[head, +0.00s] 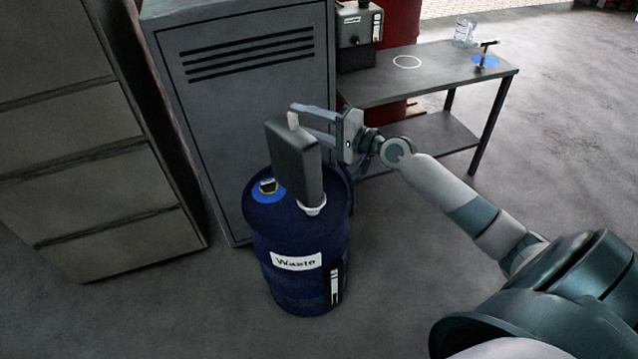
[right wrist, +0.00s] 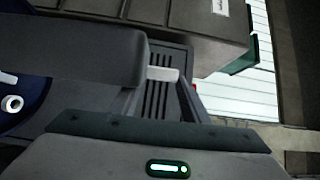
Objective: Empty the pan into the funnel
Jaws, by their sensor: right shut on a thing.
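The dark grey pan (head: 293,160) is tipped steeply on end above the blue drum marked "Waste" (head: 268,240). My right gripper (head: 303,122) is shut on the pan's pale handle (head: 293,119) at its upper end. In the right wrist view the pan (right wrist: 75,55) fills the upper left, with its handle (right wrist: 163,74) at the fingers. A white piece, seemingly the funnel (head: 313,210), shows on the drum top just below the pan's lower end. The pan hides part of it, and I cannot tell whether they touch. No liquid is visible. My left gripper is out of view.
A blue disc (head: 266,197) with a small yellow-edged item lies on the drum top. A grey vented cabinet (head: 215,125) stands close behind. A metal table (head: 440,72) stands at the back right, with a red drum behind it. Floor is clear in front.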

